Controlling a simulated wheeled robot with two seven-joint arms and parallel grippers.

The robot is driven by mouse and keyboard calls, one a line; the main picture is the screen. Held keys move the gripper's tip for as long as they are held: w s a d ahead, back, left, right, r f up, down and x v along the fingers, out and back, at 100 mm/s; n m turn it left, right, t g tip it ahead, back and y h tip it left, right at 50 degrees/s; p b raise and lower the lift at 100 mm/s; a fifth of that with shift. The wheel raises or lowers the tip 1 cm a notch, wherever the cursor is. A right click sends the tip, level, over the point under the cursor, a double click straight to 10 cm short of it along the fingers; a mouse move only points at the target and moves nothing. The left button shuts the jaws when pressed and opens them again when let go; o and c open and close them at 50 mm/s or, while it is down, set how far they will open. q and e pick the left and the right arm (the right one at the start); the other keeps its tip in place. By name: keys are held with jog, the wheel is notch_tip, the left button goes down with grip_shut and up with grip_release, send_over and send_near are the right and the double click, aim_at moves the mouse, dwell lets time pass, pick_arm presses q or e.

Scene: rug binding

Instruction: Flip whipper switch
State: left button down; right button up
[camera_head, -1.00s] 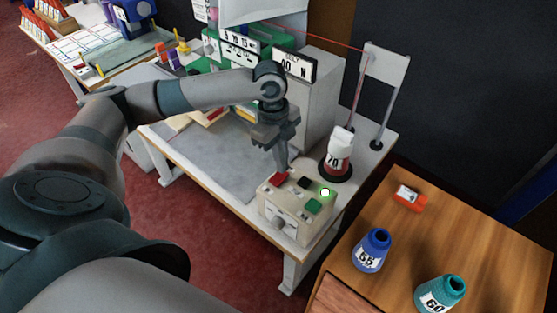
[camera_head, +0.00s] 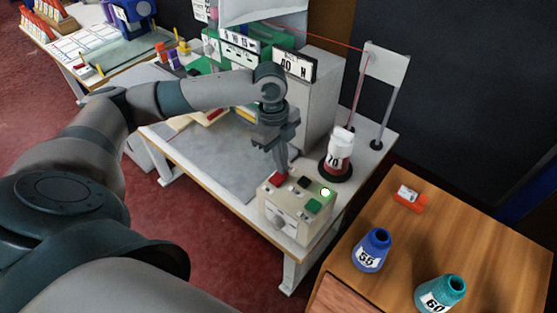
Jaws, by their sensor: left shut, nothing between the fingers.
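A beige control box (camera_head: 284,221) stands at the near right corner of the machine table. Its top carries a red switch (camera_head: 279,177), a black switch (camera_head: 304,182), a green switch (camera_head: 313,206) and a lit green-white lamp (camera_head: 325,192). A round knob (camera_head: 279,222) is on its front face. I cannot read which switch is the whipper one. My left gripper (camera_head: 282,169) is shut and empty, pointing down with its tips at or just above the red switch. I cannot tell whether they touch it. My right gripper is not in view.
A spool labelled 70 (camera_head: 337,160) stands behind the box, with a thread stand (camera_head: 386,68) beyond. A grey machine housing (camera_head: 318,100) rises behind my gripper. A wooden cabinet at right holds blue (camera_head: 372,250) and teal (camera_head: 440,294) cones and an orange item (camera_head: 409,199).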

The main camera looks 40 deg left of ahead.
pick_arm(q)
jog(key=shift+f, duration=0.45)
dwell(0.3)
notch_tip(320, 180, up, 7)
jog(key=p, duration=0.8)
dwell(0.4)
dwell(0.6)
